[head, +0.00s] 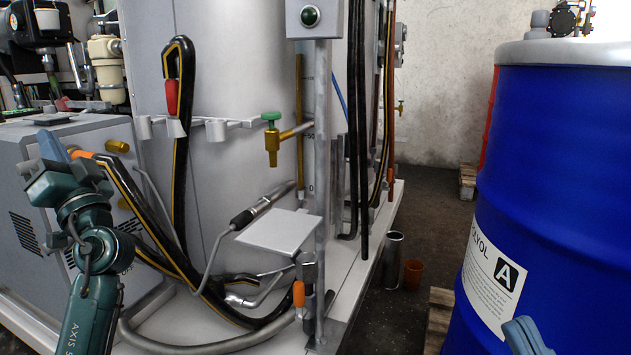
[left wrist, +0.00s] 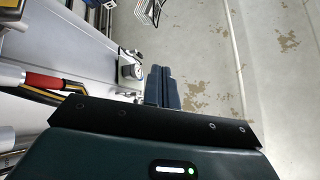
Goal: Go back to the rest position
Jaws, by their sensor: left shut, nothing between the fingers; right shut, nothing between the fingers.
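My left gripper (head: 52,147) is raised at the left of the head view, in front of a grey cabinet, with my teal arm below it. In the left wrist view its two dark fingers (left wrist: 162,87) lie together, shut with nothing between them. My right gripper (head: 525,335) shows only as a blue-grey tip at the bottom right edge, in front of the blue drum (head: 560,170). It is shut, and I see nothing held in it. The rest of my right arm is out of view.
A grey cabinet (head: 75,245) is behind my left arm. Black-yellow hoses (head: 180,130) hang by a silver tank (head: 230,80) with a brass tap (head: 272,145). A metal post (head: 322,180) stands mid-view.

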